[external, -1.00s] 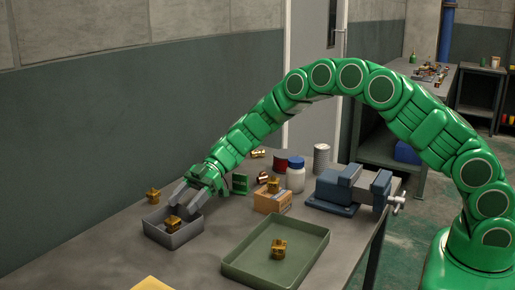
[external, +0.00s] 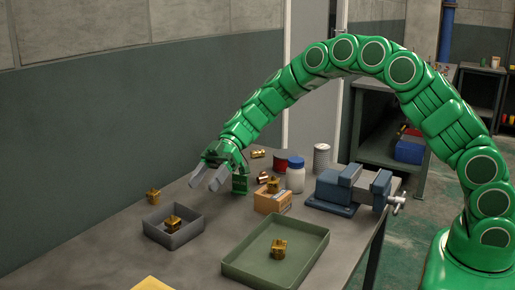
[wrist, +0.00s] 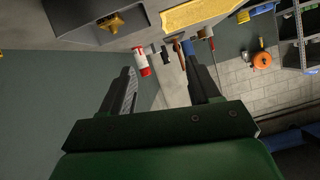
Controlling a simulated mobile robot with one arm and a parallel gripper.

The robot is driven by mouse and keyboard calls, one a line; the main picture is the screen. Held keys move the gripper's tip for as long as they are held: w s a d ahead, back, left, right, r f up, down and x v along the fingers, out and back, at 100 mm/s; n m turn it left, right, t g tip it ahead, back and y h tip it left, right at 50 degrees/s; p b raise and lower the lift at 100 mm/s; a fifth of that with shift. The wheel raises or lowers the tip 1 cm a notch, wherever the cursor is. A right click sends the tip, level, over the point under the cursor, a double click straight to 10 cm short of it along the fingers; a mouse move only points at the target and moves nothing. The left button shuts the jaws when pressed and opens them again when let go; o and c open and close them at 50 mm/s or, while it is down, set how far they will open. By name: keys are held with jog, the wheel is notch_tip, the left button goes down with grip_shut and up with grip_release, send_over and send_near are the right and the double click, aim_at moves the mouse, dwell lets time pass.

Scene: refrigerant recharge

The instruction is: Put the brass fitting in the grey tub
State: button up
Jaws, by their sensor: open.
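The grey tub (external: 186,237) stands on the table at the left, and a brass fitting (external: 173,223) sits inside it. Another brass fitting (external: 153,196) stands on the table just behind and left of the tub. A third brass fitting (external: 279,249) sits in the green tray. My gripper (external: 204,186) is open and empty, above the table behind and right of the tub, apart from it. In the wrist view the open fingers (wrist: 157,70) have nothing between them. A brass fitting (wrist: 113,22) in a container shows there at top left; I cannot tell which container.
The shallow green tray (external: 318,246) lies right of the tub. Behind it are a cardboard box (external: 272,203), a white bottle with a blue cap (external: 296,176), a red spool (external: 281,163) and a blue vise (external: 335,190). A yellow item (external: 153,284) lies at the front edge.

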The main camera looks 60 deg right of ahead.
jog(key=s+d+r+m+g+h, duration=0.1)
jog(key=s+d+r+m+h, duration=0.3)
jog(key=s, duration=0.8)
jog(key=s+a+r+m+g+h, duration=0.1)
jog(key=s+r+g, duration=0.1)
jog(key=s+r, duration=0.75)
jog(key=s+d+f+m+h, duration=0.1)
jog(key=s+d+m+h, duration=0.1)
jog(key=s+d, duration=0.4)
jog(key=s+d+f+m+t+h, duration=0.1)
jog(key=s+d+m+h, duration=0.2)
jog(key=s, duration=0.9)
jog(key=s+d+m+h, duration=0.3)
jog(key=s+d+m, duration=0.3)
jog(key=s+d, duration=0.3)
jog(key=shift+s+f+t, duration=0.4)
jog(key=shift+s, duration=0.1)
